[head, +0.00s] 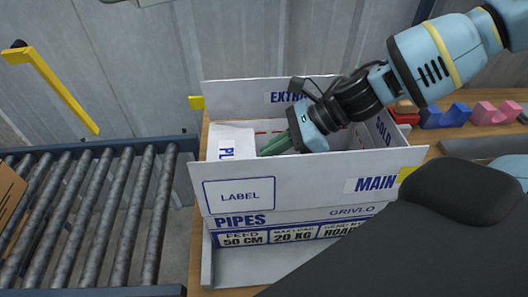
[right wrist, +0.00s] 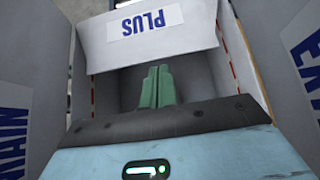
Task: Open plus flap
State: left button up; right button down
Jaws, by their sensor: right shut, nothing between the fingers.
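The cardboard box (head: 238,221) stands open-topped on a wooden table. Its plus flap (head: 232,139) is on the left side and slopes inward over part of the opening. In the right wrist view the plus flap (right wrist: 148,30) fills the top, its label upside down. My right gripper (head: 264,150) reaches into the box from the right, green fingers pointing left toward that flap. The fingers (right wrist: 158,70) are together and empty, with their tips close to the flap's lower edge; I cannot tell whether they touch it. My left gripper is out of view.
The extra flap (head: 240,97) stands up at the back, the main flap (head: 310,180) at the front, and the solo flap (head: 385,129) at the right. A roller conveyor (head: 85,210) lies left. Coloured curved parts (head: 455,115) sit on the table at right.

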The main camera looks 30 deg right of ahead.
jog(key=shift+x, duration=1)
jog(key=shift+d+r, duration=0.1)
